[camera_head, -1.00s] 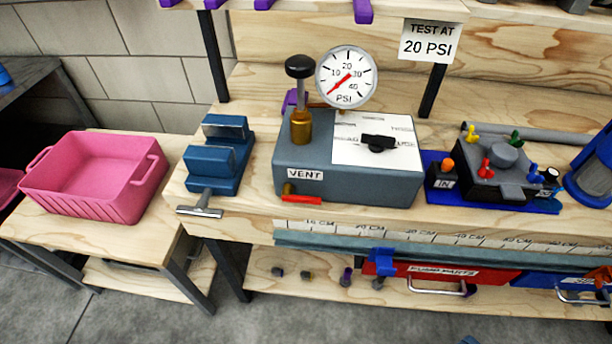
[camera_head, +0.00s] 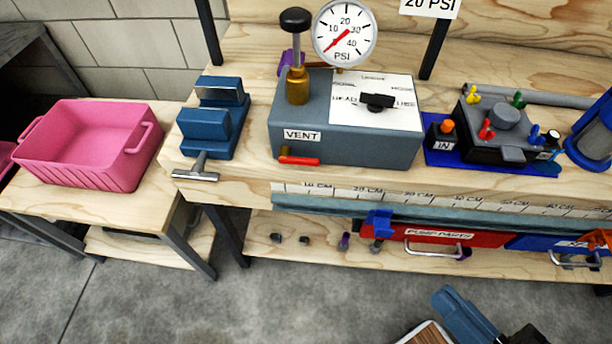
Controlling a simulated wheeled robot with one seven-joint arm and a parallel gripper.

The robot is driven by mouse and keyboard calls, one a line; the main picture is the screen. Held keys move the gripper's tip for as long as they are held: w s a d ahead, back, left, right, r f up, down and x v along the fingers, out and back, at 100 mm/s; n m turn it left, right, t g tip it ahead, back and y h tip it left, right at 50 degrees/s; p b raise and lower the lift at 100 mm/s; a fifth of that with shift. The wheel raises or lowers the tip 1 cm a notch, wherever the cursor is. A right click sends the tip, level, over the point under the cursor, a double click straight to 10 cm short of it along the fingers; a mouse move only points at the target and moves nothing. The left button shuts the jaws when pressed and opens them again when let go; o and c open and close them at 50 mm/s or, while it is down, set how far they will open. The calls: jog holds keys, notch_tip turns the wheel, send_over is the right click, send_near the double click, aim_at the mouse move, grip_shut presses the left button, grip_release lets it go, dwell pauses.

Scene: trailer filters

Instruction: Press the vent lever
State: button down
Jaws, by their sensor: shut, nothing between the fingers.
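The vent lever (camera_head: 299,160) is a short red handle with a small brass-coloured end. It lies nearly level on the front of a grey box (camera_head: 365,148), below a white VENT label (camera_head: 302,136). A round PSI gauge (camera_head: 345,33) stands at the back of the box, its red needle pointing to the lower left, below 10. A brass pump stem with a black knob (camera_head: 295,20) rises beside it. Nothing touches the lever.
A blue vise (camera_head: 212,125) with a protruding handle stands left of the box. A pink basket (camera_head: 95,145) sits on the left table. A black valve block (camera_head: 495,135) stands right. A blue and black part (camera_head: 468,315), possibly mine, shows at the bottom right. Space before the lever is clear.

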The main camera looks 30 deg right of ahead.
jog(key=w+a+f+m+t+b, duration=0.2)
jog(key=w+f+m+t, duration=0.1)
jog(key=w+f+m, duration=0.25)
jog(key=m+t+h+b, duration=0.4)
jog(key=m+h+b, duration=0.75)
jog(key=m, duration=2.15)
send_near(299, 161)
notch_tip(299, 161, down, 5)
jog(key=s+h+p, duration=0.2)
jog(key=h+p, duration=0.1)
jog(key=shift+w+f+m+g+h, duration=0.1)
jog(key=shift+w+m+g+h, duration=0.2)
jog(key=shift+m, duration=0.4)
jog(key=shift+w+f+m+g+h, duration=0.1)
jog(key=shift+m+g+h, duration=0.2)
jog(key=shift+m+h, duration=0.25)
jog(key=shift+d+r, duration=0.1)
jog(key=p+x, duration=0.2)
jog(key=x, duration=0.8)
